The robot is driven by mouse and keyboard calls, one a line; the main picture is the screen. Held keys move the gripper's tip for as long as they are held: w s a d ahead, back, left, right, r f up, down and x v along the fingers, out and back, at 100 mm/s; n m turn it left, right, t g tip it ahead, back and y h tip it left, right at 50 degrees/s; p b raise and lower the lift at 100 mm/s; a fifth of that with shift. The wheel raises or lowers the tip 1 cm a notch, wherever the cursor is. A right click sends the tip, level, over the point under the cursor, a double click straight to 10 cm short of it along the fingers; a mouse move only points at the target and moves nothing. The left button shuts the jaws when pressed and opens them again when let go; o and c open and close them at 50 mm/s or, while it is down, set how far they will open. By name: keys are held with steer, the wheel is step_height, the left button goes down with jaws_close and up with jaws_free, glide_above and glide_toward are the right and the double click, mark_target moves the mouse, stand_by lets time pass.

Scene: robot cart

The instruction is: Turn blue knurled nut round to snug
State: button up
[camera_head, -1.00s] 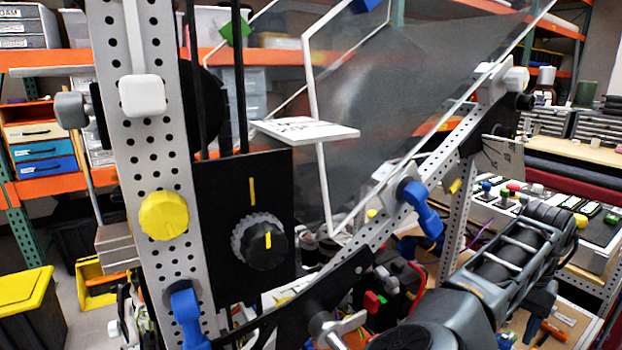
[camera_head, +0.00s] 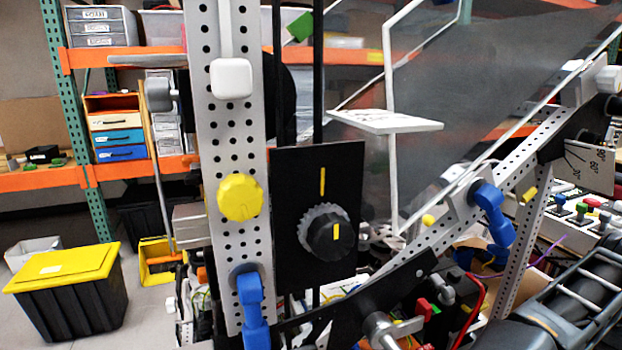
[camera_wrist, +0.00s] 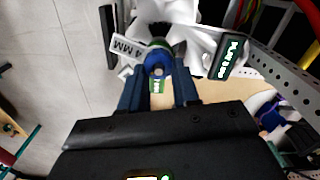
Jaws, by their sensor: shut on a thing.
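In the wrist view, the blue knurled nut (camera_wrist: 157,58) sits between the two dark fingers of my gripper (camera_wrist: 159,70), which is shut on it. A paler round center shows in the nut. White parts lie around and behind the nut, one carrying a "4 MM" tag (camera_wrist: 127,49). The fingers partly hide the nut's sides, so its exact seating cannot be told. In the head view I cannot make out my gripper or this nut; part of my arm shows at the lower right.
In the head view, an upright perforated post (camera_head: 232,140) carries a yellow knob (camera_head: 240,197) and a blue handle (camera_head: 251,300), beside a black dial panel (camera_head: 330,180).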

jaws_close()
stand_by(0.9)
steer(key=shift+s+m+p, duration=0.1)
steer(key=shift+m+p, duration=0.3)
steer(key=shift+m, duration=0.7)
steer(key=o, duration=0.8)
jaws_free()
steer(key=shift+f, duration=0.1)
